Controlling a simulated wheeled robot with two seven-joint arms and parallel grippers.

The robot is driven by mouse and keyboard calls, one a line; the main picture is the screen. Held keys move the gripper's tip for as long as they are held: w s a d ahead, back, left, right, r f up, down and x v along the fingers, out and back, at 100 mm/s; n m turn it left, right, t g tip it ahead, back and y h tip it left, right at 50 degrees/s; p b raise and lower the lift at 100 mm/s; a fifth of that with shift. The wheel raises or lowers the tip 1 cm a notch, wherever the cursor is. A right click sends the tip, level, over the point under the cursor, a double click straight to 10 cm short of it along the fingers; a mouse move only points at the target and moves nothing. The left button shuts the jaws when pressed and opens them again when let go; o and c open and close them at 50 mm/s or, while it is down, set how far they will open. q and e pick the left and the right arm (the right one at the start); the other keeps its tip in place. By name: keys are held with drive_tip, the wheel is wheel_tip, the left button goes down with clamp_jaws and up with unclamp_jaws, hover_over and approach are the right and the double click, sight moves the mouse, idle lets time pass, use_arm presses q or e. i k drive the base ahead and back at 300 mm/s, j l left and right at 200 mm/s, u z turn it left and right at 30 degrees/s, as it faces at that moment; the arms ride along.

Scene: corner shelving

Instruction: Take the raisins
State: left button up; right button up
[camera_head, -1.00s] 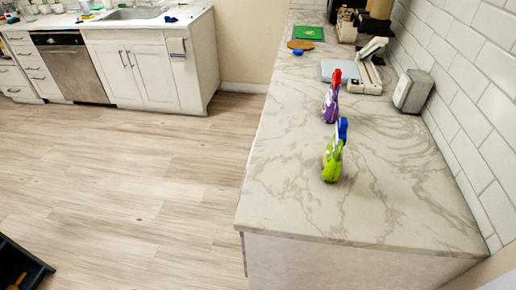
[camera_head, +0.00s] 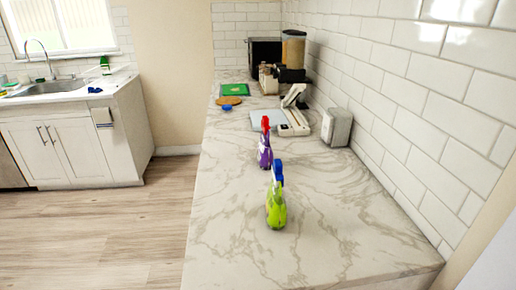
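I cannot make out any raisins in the head view. The marble-patterned counter (camera_head: 225,205) runs away from me along the tiled wall. Neither of my grippers is in view, so I cannot see whether they are open or shut.
A green spray bottle (camera_head: 276,207) and a purple one (camera_head: 264,153) stand upright on the counter. Beyond are a metal box (camera_head: 337,127), a white device (camera_head: 294,121), a green board (camera_head: 235,89) and a grinder-like appliance (camera_head: 293,50). A sink cabinet (camera_head: 75,150) stands left; the wooden floor (camera_head: 95,235) is clear.

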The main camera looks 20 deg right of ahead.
sight(264, 150)
drive_tip(key=i+j+u, duration=0.1)
drive_tip(key=j+u, duration=0.15)
drive_tip(key=j, duration=0.2)
drive_tip(key=i+j+u, duration=0.15)
drive_tip(key=j+u, duration=0.15)
drive_tip(key=i+j+u, duration=0.25)
drive_tip(key=j, duration=0.2)
drive_tip(key=i+j+u, duration=0.15)
drive_tip(key=j+u, duration=0.15)
drive_tip(key=i+l+z, duration=0.1)
drive_tip(key=i+z, duration=0.75)
drive_tip(key=i+j+z, duration=0.4)
drive_tip(key=i, duration=0.15)
drive_tip(key=i+z, duration=0.85)
drive_tip(key=i+j+z, duration=0.2)
drive_tip(key=i+z, duration=0.2)
drive_tip(key=i+j+z, duration=0.4)
drive_tip(key=k+l, duration=0.05)
